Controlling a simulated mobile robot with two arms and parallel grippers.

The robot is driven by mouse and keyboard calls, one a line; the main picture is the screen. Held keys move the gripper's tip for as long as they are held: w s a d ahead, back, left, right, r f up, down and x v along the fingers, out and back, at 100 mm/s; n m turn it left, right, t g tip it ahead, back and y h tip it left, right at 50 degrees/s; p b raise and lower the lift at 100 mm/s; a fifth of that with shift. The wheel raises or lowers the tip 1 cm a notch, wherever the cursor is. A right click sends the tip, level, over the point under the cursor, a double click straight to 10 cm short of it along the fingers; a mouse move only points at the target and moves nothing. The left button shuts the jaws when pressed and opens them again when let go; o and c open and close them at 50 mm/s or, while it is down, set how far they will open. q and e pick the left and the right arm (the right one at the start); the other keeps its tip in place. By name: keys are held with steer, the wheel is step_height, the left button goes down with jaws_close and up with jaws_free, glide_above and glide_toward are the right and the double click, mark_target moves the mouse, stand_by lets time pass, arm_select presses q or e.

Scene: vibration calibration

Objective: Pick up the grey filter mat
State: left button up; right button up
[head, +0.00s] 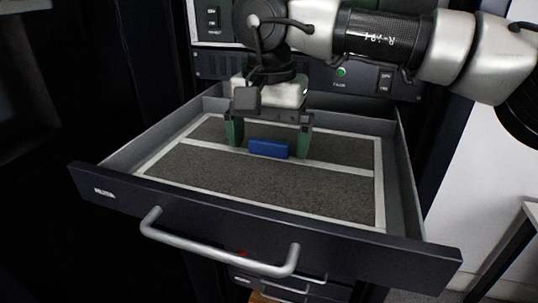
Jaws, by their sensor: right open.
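The grey filter mat (240,185) lies flat in the open drawer, inside a white frame with a white strip across its middle. A small blue block (268,149) sits at the strip, at the mat's middle. My right gripper (270,151) points down over the mat with its green fingers spread, one on each side of the blue block. Whether the fingers touch the block or the mat is hard to tell. My left gripper is not in view.
The dark drawer (250,232) is pulled out, with raised side walls and a silver bar handle (215,249) at its front. More drawer handles (285,285) show below.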

steer(key=shift+f, duration=0.4)
steer(key=shift+c, duration=0.5)
steer(key=c, duration=1)
steer(key=shift+r, duration=0.15)
